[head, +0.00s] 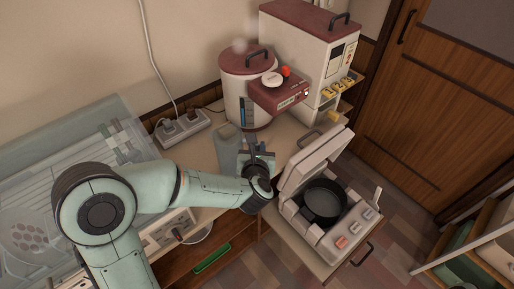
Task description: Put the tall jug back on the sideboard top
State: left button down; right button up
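My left arm comes in from the left and reaches over the light sideboard top (205,152). My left gripper (252,143) points away from me, close to the front of a tall cream container with a dark red lid (240,88). Its fingers are small and dark here, and I cannot tell whether they are open or shut. A flat grey-green thing (228,146) lies just left of the fingers, partly hidden by them. I cannot pick out a tall jug for certain. My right gripper is not in view.
A cream and dark red appliance (310,55) stands behind the container. An open cooker with a dark round pan (325,203) stands at right on a pulled-out shelf. A transparent dish dryer (60,165) is at left. A power strip (182,128) lies by the wall.

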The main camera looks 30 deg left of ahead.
pick_arm(q)
jog(key=c, duration=1.1)
grip_release()
jog(key=shift+o, duration=0.2)
jog(key=shift+s+d+r, duration=0.15)
jog(key=shift+s+r, duration=0.05)
jog(key=shift+r, duration=0.05)
jog(key=v, duration=1.1)
jog(key=shift+s+d, duration=0.15)
jog(key=shift+s, duration=0.1)
jog(key=shift+f, duration=0.1)
